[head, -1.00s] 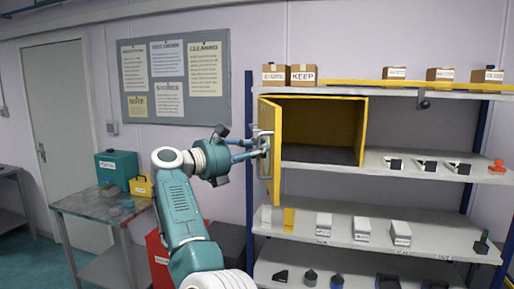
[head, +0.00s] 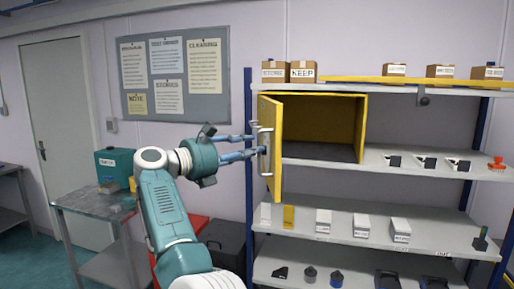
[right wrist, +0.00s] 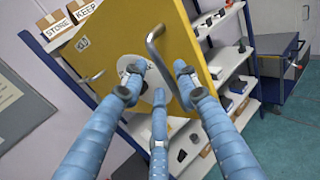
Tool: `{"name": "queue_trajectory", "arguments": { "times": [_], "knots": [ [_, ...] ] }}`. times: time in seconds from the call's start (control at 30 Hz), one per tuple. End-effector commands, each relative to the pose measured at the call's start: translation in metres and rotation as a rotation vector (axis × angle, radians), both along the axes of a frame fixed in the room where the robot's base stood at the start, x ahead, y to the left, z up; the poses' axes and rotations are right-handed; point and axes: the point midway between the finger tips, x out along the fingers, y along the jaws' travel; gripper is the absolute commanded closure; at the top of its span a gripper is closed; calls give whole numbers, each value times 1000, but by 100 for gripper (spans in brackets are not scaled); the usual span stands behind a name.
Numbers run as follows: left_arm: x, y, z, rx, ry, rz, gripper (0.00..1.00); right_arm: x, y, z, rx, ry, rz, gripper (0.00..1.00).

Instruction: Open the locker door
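The yellow locker (head: 362,130) stands on a shelf of the rack, and its inside is visible and looks empty. Its door (head: 273,185) is swung wide open at the locker's left side, showing nearly edge-on in the head view. A metal handle (head: 265,150) is on the door's outer face. My right gripper (head: 254,146) is at the handle from the left, its fingers spread apart. In the right wrist view, the open fingers (right wrist: 156,88) are in front of the door (right wrist: 190,45), close to the bent handle (right wrist: 153,42); contact cannot be told. My left gripper is out of view.
The rack's shelves (head: 330,240) hold boxes, white cartons and small items. A metal table (head: 90,205) with a teal box (head: 114,167) stands at the left. A red container (head: 190,226) and a dark bin (head: 225,240) are low beside the rack.

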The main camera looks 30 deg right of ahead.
Motion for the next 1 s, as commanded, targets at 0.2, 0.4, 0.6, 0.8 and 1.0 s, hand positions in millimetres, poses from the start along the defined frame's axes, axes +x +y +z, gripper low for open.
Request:
{"name": "queue_trajectory", "arguments": {
  "times": [0.2, 0.4, 0.6, 0.8, 1.0],
  "knots": [
    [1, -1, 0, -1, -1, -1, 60, -5, 50, 0, 1, 3, 4, 70],
    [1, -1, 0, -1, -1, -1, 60, -8, 78, 0, 2, 2, 2, 70],
    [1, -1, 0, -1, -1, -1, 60, -10, 86, -1, 1, 2, 0, 70],
    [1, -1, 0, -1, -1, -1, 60, -10, 87, -1, 2, 2, 0, 70],
    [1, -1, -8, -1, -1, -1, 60, 8, 79, -36, -104, 120, 36, 100]
  ]
}}
